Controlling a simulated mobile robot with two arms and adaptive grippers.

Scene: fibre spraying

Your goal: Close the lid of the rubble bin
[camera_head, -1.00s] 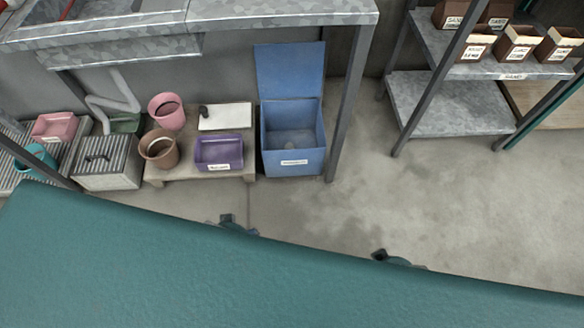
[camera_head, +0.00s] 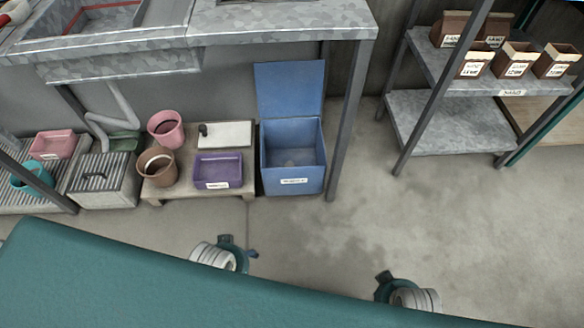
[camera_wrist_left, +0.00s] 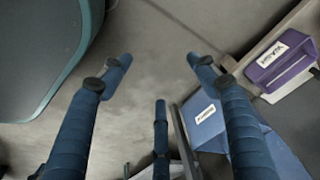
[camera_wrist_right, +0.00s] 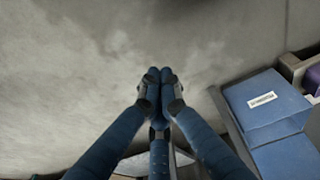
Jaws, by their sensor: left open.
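The blue bin (camera_head: 292,180) stands on the floor below the grey bench, with a white label on its front too small to read. Its lid (camera_head: 290,88) is open, standing up at the back, and the inside shows. The bin also shows in the left wrist view (camera_wrist_left: 209,132), partly behind a finger, and in the right wrist view (camera_wrist_right: 240,95). My left gripper (camera_wrist_left: 158,70) has its fingers spread and holds nothing. My right gripper (camera_wrist_right: 155,78) has its fingertips together with nothing visible between them. Both are apart from the bin.
A low stand (camera_head: 175,192) left of the bin holds a purple tray (camera_head: 218,170) and pots. A bench leg (camera_head: 348,120) rises right beside the bin. A grey shelf (camera_head: 450,125) with boxes stands at right. The floor (camera_head: 320,235) before the bin is clear.

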